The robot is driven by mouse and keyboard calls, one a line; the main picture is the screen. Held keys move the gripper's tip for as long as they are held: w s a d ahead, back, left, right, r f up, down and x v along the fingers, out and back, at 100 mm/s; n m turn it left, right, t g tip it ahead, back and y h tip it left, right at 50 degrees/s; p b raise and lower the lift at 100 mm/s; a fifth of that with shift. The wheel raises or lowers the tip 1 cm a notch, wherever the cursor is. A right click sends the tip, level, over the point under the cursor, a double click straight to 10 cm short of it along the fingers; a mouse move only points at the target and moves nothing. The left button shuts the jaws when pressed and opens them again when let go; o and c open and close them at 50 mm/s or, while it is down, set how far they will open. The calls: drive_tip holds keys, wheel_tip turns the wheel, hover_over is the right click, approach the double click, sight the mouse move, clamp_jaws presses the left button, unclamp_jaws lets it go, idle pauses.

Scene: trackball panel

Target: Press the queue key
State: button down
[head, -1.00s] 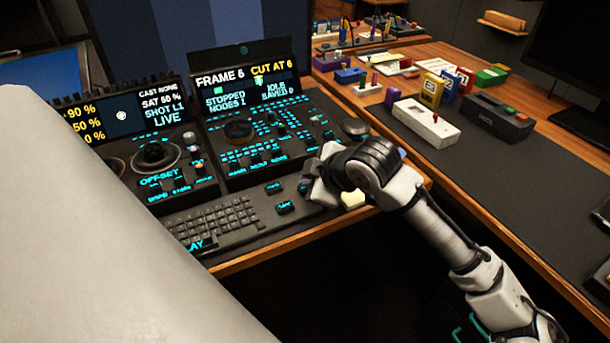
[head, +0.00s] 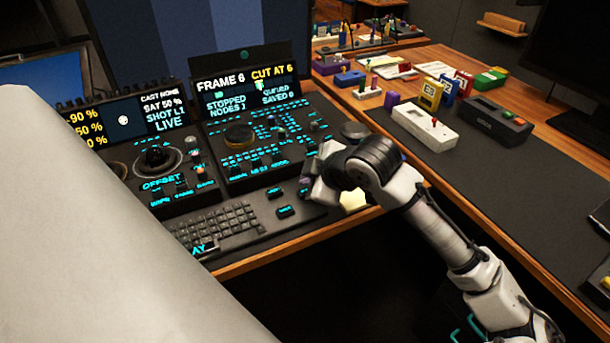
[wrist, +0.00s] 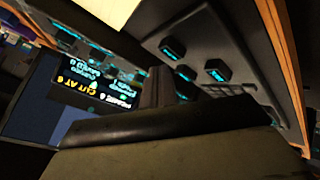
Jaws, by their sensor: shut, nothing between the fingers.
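The trackball panel (head: 238,180) has several small dark keys with cyan labels. Its screen (head: 248,87) reads "FRAME 6", "CUT AT 6", "STOPPED" and "QUEUED SAVED 0". My gripper (head: 306,190) is over the panel's right side, pointing down to its keys, its tips mostly hidden behind my wrist. In the wrist view my gripper (wrist: 168,88) is shut and empty, close to the panel. Separate keys show there, one (wrist: 172,48) above right of the fingers and another (wrist: 216,70) further right. I cannot read which is the queue key, or tell whether the fingers touch it.
A keyboard (head: 215,228) lies at the panel's front left. A second panel with a trackball (head: 157,157) stands to the left. White and dark boxes (head: 428,122) stand on the right desk. A pale surface blocks the lower left.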

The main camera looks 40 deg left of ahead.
wheel_tip(320, 180, up, 5)
drive_tip(key=p, duration=0.4)
idle(0.3)
idle(0.7)
